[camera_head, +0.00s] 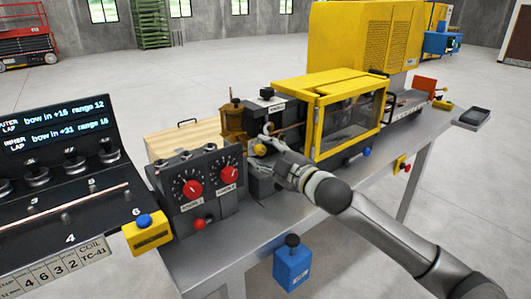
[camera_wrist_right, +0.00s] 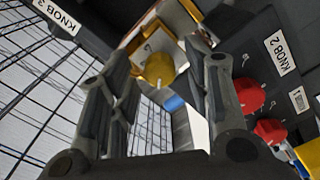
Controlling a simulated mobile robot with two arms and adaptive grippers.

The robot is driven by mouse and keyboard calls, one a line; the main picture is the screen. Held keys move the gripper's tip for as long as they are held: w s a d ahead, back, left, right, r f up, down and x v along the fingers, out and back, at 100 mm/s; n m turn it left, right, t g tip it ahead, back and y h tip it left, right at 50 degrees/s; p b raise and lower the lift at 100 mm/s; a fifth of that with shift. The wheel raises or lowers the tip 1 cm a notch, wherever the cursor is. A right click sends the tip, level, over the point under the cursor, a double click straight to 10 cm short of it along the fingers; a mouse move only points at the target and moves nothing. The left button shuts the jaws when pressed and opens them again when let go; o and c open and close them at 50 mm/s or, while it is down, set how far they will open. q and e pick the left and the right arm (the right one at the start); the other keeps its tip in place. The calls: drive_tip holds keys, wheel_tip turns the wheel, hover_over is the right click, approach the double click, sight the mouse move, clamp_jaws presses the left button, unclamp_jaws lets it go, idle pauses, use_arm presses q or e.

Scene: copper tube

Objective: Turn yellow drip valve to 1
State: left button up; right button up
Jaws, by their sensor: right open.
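The yellow drip valve (camera_head: 259,149) is a small round knob at the middle of the bench machine, left of the yellow-framed guard. My right gripper (camera_head: 268,141) is right at the valve. In the wrist view its fingers (camera_wrist_right: 160,75) are open, one on each side of the knob, with gaps visible; contact cannot be told. The knob's setting cannot be read. My left gripper is not in view.
A black box with two red dials (camera_head: 192,190) stands left of the gripper. The yellow-framed guard (camera_head: 318,92) is close on the right. A slanted display panel (camera_head: 60,130) is at far left. A blue box (camera_head: 292,266) hangs at the bench's front edge.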

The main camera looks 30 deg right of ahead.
clamp_jaws()
drive_tip(key=shift+r+m+p, duration=0.1)
drive_tip(key=shift+m+p, duration=0.4)
drive_tip(key=shift+p, duration=0.05)
drive_tip(key=shift+m+p, duration=0.4)
drive_tip(key=shift+m, duration=0.4)
unclamp_jaws()
drive_tip(key=s+d, duration=0.1)
drive_tip(key=s, duration=1.1)
